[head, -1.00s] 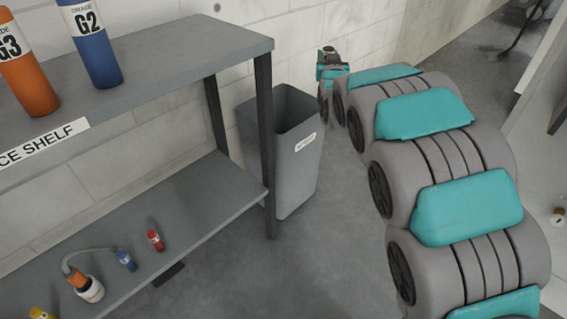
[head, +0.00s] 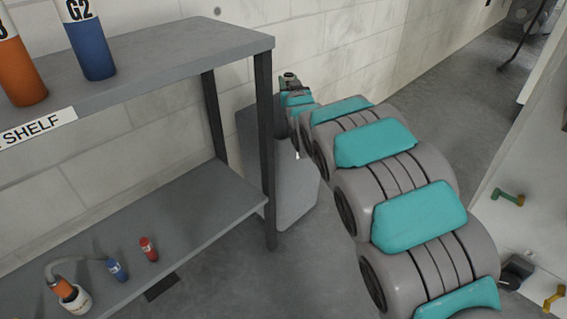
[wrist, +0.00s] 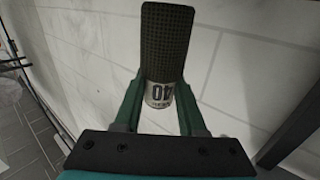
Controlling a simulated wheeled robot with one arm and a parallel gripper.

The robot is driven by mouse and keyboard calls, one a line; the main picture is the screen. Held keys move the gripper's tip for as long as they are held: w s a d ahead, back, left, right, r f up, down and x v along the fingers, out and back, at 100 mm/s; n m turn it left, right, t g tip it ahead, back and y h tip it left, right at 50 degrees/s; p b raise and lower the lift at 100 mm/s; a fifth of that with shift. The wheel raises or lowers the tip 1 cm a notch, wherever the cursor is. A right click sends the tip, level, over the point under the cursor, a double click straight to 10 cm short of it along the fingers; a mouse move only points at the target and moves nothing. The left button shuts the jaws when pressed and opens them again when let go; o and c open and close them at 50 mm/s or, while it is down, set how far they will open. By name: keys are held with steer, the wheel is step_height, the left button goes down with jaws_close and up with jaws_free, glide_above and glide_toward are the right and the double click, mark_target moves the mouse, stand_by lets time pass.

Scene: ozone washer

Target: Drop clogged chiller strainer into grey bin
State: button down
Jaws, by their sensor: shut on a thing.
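The strainer (wrist: 166,45) is a dark mesh cylinder with a pale end band (wrist: 160,93) marked 40. My gripper (wrist: 160,82) is shut on it, with a green finger on each side of the pale end. In the head view the end of my arm (head: 289,82) is near the wall, at the bin's upper part in the picture; its height over the bin cannot be told. The grey bin (head: 289,196) stands on the floor beside the shelf. My arm hides most of its opening.
A grey shelf unit (head: 185,50) stands left of the bin, its black post (head: 266,150) close to it. Orange and blue bottles (head: 88,45) stand on top; small red and blue items (head: 148,249) are on the lower shelf. A block wall (head: 345,50) is behind.

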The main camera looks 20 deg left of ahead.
steer(key=shift+f, duration=0.65)
steer(key=shift+c, duration=2)
jaws_free()
steer(key=shift+s, duration=0.1)
steer(key=v, duration=0.7)
steer(key=shift+s+d+p, duration=0.25)
steer(key=shift+s+p, duration=0.05)
steer(key=shift+p, duration=0.15)
